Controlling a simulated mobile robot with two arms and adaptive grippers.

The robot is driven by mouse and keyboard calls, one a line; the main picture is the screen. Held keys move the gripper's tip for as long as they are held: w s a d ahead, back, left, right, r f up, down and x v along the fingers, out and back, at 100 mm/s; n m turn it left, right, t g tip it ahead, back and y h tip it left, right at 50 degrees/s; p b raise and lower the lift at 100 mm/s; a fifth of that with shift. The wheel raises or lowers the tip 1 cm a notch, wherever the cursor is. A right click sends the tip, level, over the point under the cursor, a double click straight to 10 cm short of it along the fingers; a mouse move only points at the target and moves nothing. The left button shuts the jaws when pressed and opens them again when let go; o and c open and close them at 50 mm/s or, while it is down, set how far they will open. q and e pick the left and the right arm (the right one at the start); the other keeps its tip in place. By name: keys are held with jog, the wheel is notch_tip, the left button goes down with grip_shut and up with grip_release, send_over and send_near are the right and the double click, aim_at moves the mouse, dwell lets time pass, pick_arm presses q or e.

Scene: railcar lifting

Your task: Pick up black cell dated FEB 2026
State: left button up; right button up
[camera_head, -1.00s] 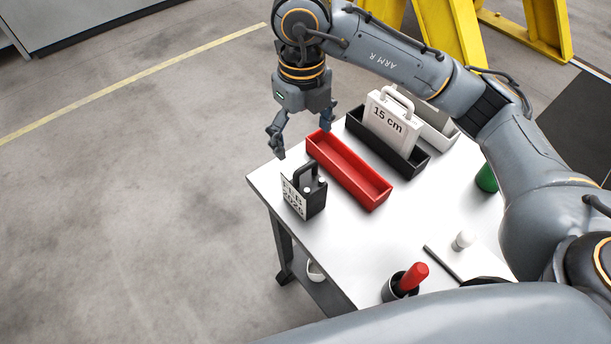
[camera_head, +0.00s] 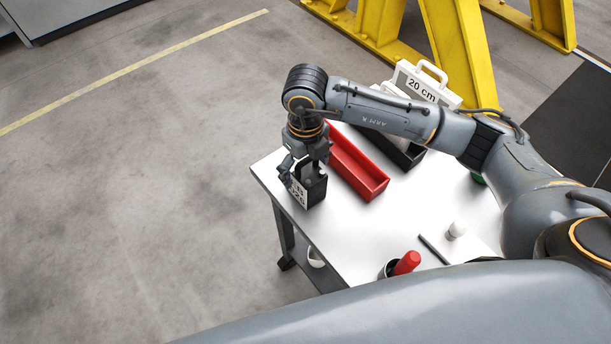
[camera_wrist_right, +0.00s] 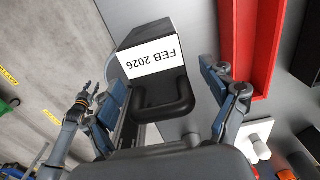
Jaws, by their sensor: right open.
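The black cell (camera_head: 315,192) stands upright near the left corner of the white table (camera_head: 330,235). Its white label reads FEB 2026 in the right wrist view, where its black handle (camera_wrist_right: 163,100) also shows. My right gripper (camera_head: 304,172) is right over the cell, pointing down. Its fingers are open, one on each side of the handle, and partly cover the cell in the head view. In the wrist view gaps show between handle and fingers. A dark, jointed gripper shape (camera_wrist_right: 80,108) at the left there seems to be my left one; its jaws are unclear.
A long red tray (camera_head: 372,183) lies just right of the cell, with a black tray (camera_head: 408,157) beyond it. A white 20 cm block (camera_head: 425,85) stands behind my right arm. A cup holding a red-handled item (camera_head: 406,263) stands near the front edge.

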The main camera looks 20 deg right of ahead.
jog(key=c, duration=1.7)
jog(key=shift+w+r, duration=0.1)
grip_shut()
